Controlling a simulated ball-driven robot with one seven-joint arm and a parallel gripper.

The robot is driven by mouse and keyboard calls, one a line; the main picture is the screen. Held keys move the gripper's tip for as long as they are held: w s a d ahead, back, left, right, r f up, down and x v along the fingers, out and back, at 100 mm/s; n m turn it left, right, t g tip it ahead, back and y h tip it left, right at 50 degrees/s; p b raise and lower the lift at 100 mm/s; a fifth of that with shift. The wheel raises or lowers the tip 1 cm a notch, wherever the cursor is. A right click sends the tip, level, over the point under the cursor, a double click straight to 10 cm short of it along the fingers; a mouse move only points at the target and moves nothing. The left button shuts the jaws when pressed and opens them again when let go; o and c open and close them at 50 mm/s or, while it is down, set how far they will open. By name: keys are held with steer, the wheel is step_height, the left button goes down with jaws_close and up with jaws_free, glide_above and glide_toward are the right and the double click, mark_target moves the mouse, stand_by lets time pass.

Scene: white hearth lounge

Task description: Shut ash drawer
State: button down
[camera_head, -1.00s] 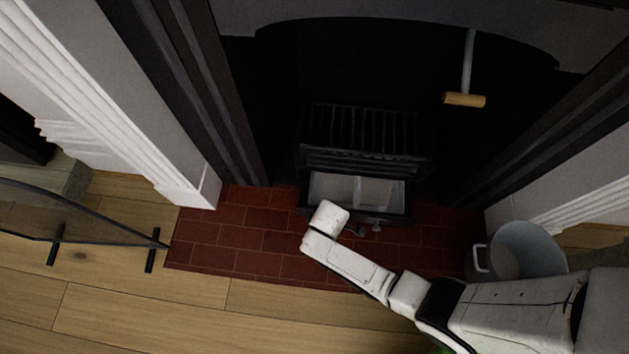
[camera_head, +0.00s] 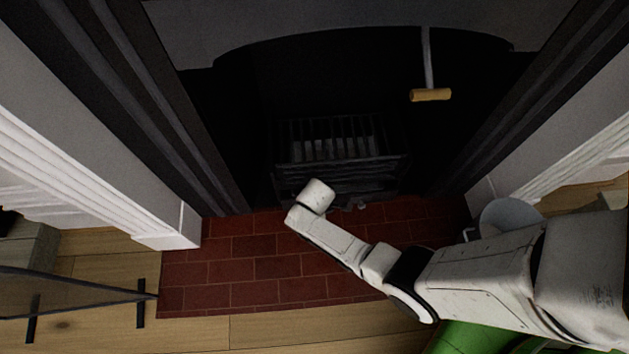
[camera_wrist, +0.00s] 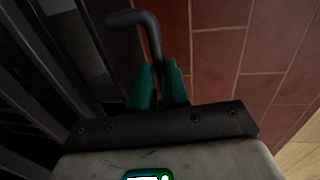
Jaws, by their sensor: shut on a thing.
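The ash drawer (camera_head: 338,194) is the dark box low under the black fire grate (camera_head: 340,165) in the head view. Its open top no longer juts out in front, and a pale interior shows through the grate bars. Whether it is fully flush is too dark to tell. In the wrist view a dark bent handle (camera_wrist: 150,32) runs down to the teal fingertips of my gripper (camera_wrist: 159,84). The fingers are close together on the handle's lower end. In the head view my white arm hides most of the gripper.
Red hearth tiles (camera_head: 278,268) lie in front of the grate. A grey bucket (camera_head: 510,213) stands to the right, partly behind my arm. A wooden-handled rod (camera_head: 430,95) hangs above right. A dark-framed screen (camera_head: 75,287) stands at left. Pillars flank the opening.

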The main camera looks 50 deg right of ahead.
steer(key=c, duration=1.1)
jaws_free()
steer(key=shift+w+d, duration=0.2)
steer(key=shift+d, duration=0.05)
steer(key=shift+r, duration=0.15)
steer(key=r+p, duration=0.2)
steer(key=r, duration=0.1)
steer(key=s+a+r+p, duration=0.1)
steer(key=r+p, duration=0.2)
steer(key=r, duration=0.1)
steer(key=r+p, duration=0.2)
steer(key=r, duration=0.1)
steer(key=shift+s+a+r, duration=0.2)
steer(key=shift+s+a, duration=0.05)
steer(key=s+r+m+y, duration=0.1)
steer(key=s+r+m, duration=0.5)
steer(key=r, duration=0.5)
steer(key=s+r+m, duration=0.3)
steer(key=s+r, duration=0.5)
steer(key=r, duration=0.4)
steer(key=shift+m, duration=0.3)
steer(key=r+p, duration=3.1)
steer(key=shift+a, duration=0.2)
